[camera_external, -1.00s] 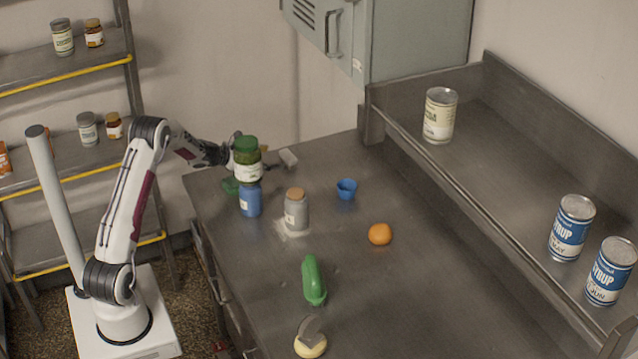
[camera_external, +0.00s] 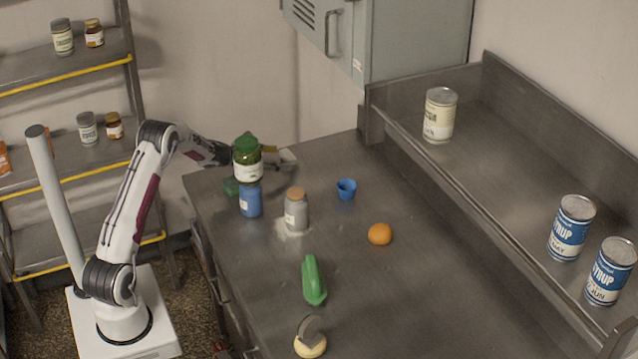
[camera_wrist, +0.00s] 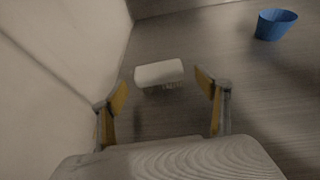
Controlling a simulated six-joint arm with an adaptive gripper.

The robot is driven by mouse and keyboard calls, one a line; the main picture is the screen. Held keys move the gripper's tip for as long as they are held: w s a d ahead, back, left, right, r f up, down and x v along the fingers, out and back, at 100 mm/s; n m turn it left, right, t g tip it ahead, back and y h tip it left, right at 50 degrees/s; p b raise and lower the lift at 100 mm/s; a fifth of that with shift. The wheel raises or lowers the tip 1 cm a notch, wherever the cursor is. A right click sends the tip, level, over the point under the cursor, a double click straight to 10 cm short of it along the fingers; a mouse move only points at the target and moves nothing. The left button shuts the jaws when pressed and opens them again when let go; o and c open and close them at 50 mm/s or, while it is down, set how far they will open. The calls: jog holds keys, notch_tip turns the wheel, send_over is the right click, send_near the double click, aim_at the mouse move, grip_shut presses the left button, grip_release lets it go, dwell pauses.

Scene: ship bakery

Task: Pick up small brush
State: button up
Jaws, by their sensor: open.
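The small brush (camera_wrist: 159,73) has a whitish block body with short bristles along its lower edge. In the wrist view it lies on the counter just beyond and between the fingertips of my gripper (camera_wrist: 163,92). My gripper is open and empty, with a yellow-padded finger on each side. In the external view the brush (camera_external: 287,157) shows at the counter's far end by the wall. There my gripper (camera_external: 262,157) is low beside it, mostly hidden behind the green-lidded jar.
A grey bottle (camera_external: 296,213) and a blue cup (camera_external: 346,188) stand nearby. The wall (camera_wrist: 65,50) is close on the left in the wrist view.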

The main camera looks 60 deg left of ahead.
aim_at(283, 157)
jog(key=shift+x, duration=2)
jog(key=c, duration=1.2)
